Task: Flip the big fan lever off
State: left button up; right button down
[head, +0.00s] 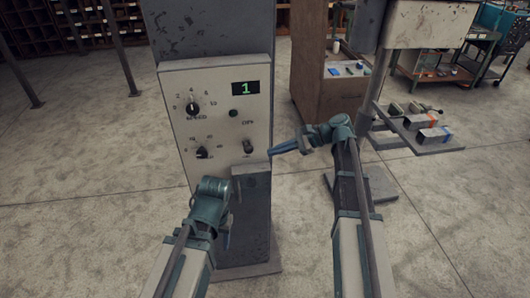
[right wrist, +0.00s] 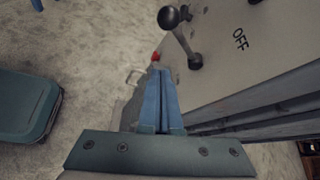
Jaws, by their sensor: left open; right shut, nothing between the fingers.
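A pale control panel (head: 216,120) on a dark column carries a small lever (head: 249,147) at its lower right, with an OFF label above it. In the right wrist view the lever (right wrist: 183,38) has a dark ball knob and stands out from the panel beside the OFF label. My right gripper (head: 272,152) is shut and empty, just right of the lever in the head view. Its blue fingers (right wrist: 160,74) are apart from the lever in the wrist view. My left gripper (head: 227,238) is low by the column, open, its fingers hard to see.
The panel also has an upper dial (head: 192,107), a lower dial (head: 202,153) and a display (head: 246,87) showing 1. A grey block (head: 252,183) juts out below the lever. A brown cabinet (head: 325,75) and a low platform with blocks (head: 433,135) stand to the right.

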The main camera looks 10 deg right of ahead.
jog(key=shift+w+p+v, duration=0.2)
jog(key=shift+p+v, duration=0.2)
jog(key=shift+v, duration=0.65)
jog(key=shift+w+p+v, duration=0.25)
jog(key=shift+p+v, duration=0.1)
jog(key=shift+v, duration=0.75)
jog(key=s+a+f+n+g+h+b, duration=0.4)
jog(key=s+a+f+n, duration=0.3)
jog(key=s+a+f, duration=0.4)
jog(key=s+a+f+n+t+h+b, duration=0.1)
jog(key=s+a+f+n+h+b, duration=0.1)
jog(key=s+f+n+h+b, duration=0.5)
jog(key=s+f+n+h, duration=0.2)
jog(key=s+f+n, duration=0.2)
jog(key=n, duration=0.1)
jog(key=shift+s+f, duration=0.3)
jog(key=shift+s, duration=0.05)
